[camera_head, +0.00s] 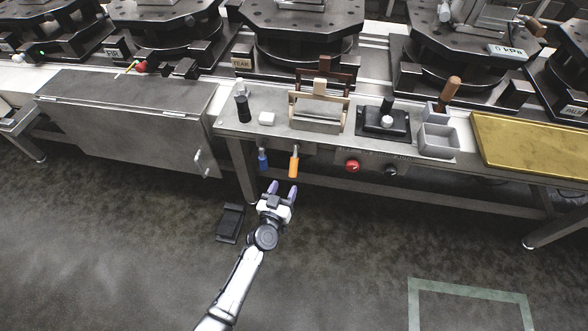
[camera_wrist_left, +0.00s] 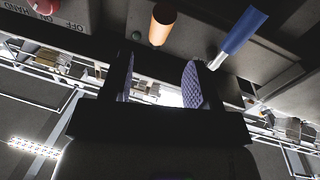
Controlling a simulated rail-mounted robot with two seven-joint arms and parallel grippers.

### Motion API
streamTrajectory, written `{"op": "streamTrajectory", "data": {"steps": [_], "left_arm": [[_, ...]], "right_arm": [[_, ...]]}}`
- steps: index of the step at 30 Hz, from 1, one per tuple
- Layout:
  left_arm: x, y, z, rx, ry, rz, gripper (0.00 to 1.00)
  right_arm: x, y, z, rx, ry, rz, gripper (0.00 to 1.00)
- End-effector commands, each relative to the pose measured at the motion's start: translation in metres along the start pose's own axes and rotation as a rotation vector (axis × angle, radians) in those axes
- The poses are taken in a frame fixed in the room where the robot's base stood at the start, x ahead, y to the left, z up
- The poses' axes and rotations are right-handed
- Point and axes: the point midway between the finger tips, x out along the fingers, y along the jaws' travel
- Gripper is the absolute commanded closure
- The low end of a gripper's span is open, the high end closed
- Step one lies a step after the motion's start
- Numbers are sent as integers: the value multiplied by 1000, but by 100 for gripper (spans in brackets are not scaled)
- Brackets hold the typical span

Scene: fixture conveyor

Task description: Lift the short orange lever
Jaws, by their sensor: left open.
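The short orange lever (camera_head: 294,165) hangs down from the front edge of the workbench. In the left wrist view its orange handle (camera_wrist_left: 161,24) shows end-on at the top, beyond the fingertips and between them sideways. A blue lever (camera_head: 263,160) hangs just left of it; in the left wrist view the blue handle (camera_wrist_left: 243,31) is to the right. My left gripper (camera_head: 282,190) is open and empty, just below the orange lever and apart from it. Its purple fingers show in the left wrist view (camera_wrist_left: 160,84). My right gripper is not in view.
A red knob (camera_head: 352,166) and a dark knob (camera_head: 391,170) are on the panel right of the levers. A grey cabinet (camera_head: 130,125) stands left. A black pedal (camera_head: 230,222) lies on the floor. Open floor is in front of the bench (camera_head: 225,122).

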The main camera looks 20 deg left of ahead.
Motion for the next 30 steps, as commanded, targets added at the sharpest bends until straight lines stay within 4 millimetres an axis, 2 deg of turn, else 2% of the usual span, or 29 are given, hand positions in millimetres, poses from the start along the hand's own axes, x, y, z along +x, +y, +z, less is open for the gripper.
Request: {"op": "streamTrajectory", "data": {"steps": [1,6,15,21,30], "left_arm": [[11,0,2,-4,3,0,45],[42,0,3,-4,1,1,45],[80,0,2,-4,-1,0,45],[90,1,1,-2,-2,1,45],[92,1,0,-3,-2,1,45]], "right_arm": [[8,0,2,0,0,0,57],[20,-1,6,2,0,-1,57],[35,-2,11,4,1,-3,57],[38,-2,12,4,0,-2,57],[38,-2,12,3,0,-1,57]]}}
